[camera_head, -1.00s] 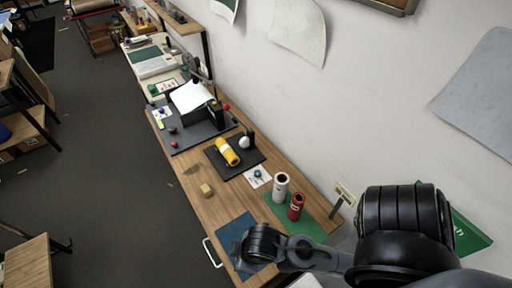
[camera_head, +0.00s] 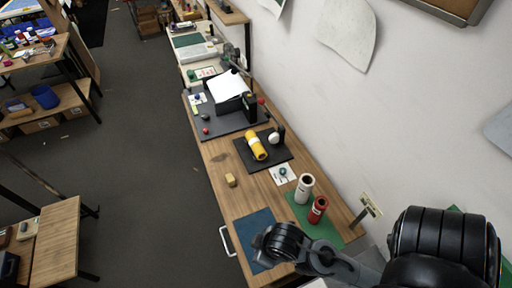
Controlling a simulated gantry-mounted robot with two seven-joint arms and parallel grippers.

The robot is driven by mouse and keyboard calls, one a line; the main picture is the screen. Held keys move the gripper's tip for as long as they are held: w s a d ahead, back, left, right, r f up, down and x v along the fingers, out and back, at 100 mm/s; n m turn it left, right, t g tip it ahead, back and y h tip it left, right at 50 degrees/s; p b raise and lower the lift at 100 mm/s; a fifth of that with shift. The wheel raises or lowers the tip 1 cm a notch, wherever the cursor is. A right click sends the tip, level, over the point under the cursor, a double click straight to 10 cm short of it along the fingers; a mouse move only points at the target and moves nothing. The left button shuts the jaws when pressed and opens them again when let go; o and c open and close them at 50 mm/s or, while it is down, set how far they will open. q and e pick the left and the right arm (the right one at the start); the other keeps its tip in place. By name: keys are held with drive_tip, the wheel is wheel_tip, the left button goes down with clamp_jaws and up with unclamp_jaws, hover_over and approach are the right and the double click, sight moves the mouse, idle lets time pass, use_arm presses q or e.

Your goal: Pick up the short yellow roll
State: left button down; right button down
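The short yellow roll (camera_head: 257,149) lies on its side on a black mat (camera_head: 280,159) on the wooden workbench. It has a pale band around it. A black arm (camera_head: 436,243) of mine comes in at the lower right. Its links reach left over the near end of the bench, well short of the roll. No gripper fingers show in this view. Nothing is seen holding the roll.
A white roll (camera_head: 304,189) and a red roll (camera_head: 318,209) stand upright on a green mat (camera_head: 345,232). A yellowish block (camera_head: 231,180) and a blue mat (camera_head: 246,234) lie nearer me. A black box with white paper (camera_head: 227,88) stands farther back. The wall bounds the bench's right side.

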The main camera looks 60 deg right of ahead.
use_arm(q)
drive_tip(key=shift+c, duration=1)
unclamp_jaws()
drive_tip(key=shift+d, duration=0.1)
drive_tip(key=shift+o, duration=0.2)
drive_tip(key=shift+w, duration=0.1)
